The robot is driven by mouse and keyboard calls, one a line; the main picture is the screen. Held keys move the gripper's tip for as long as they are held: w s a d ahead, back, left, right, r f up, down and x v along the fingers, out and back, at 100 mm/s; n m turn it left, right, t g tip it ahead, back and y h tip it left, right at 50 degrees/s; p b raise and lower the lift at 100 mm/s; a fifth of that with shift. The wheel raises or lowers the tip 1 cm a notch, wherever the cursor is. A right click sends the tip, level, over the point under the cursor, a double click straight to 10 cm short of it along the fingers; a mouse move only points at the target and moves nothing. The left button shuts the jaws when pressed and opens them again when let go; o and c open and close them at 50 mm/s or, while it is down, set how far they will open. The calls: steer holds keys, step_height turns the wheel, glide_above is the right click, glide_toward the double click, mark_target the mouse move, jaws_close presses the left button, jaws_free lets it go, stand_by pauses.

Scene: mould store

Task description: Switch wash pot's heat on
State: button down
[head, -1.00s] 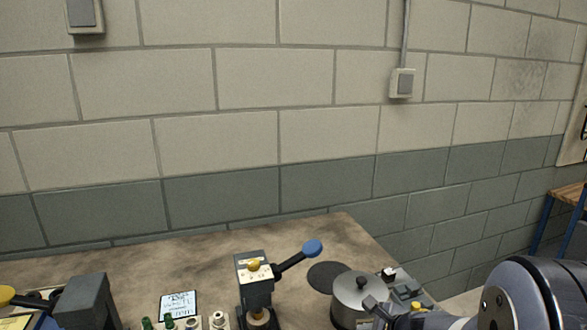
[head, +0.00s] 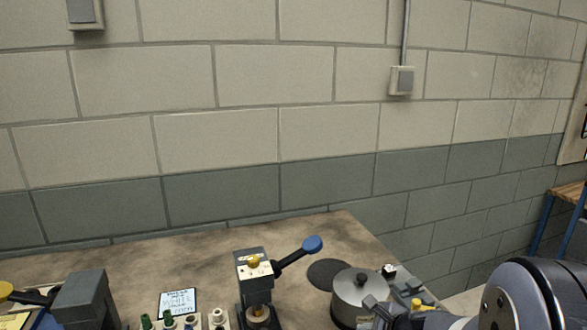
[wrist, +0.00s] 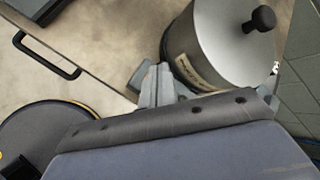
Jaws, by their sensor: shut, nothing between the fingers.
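The wash pot appears to be the grey metal pot (head: 356,285) with a black lid knob, near the right edge of the bench in the head view. In the wrist view the pot (wrist: 215,50) is at the upper right, with a pale label on its side; the label is too small to read. My gripper (wrist: 158,86) is shut and empty, close beside the pot's lower side; I cannot tell whether it touches. In the head view my gripper (head: 376,306) overlaps the pot's right front. I cannot make out a heat switch for certain.
A press with a blue-knobbed lever (head: 312,244) stands left of the pot. A dark round mat (head: 325,272) lies behind it. Small bottles (head: 168,320) and a written card (head: 178,303) are further left. A drawer or door with a black handle (wrist: 48,58) shows in the wrist view.

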steer(key=shift+f+b, duration=0.35)
steer(key=shift+r, duration=0.15)
stand_by(0.3)
steer(key=shift+r+p, duration=0.65)
steer(key=shift+p, duration=0.05)
step_height(320, 180, up, 6)
steer(key=p, duration=0.5)
steer(key=shift+d, duration=0.1)
stand_by(1.3)
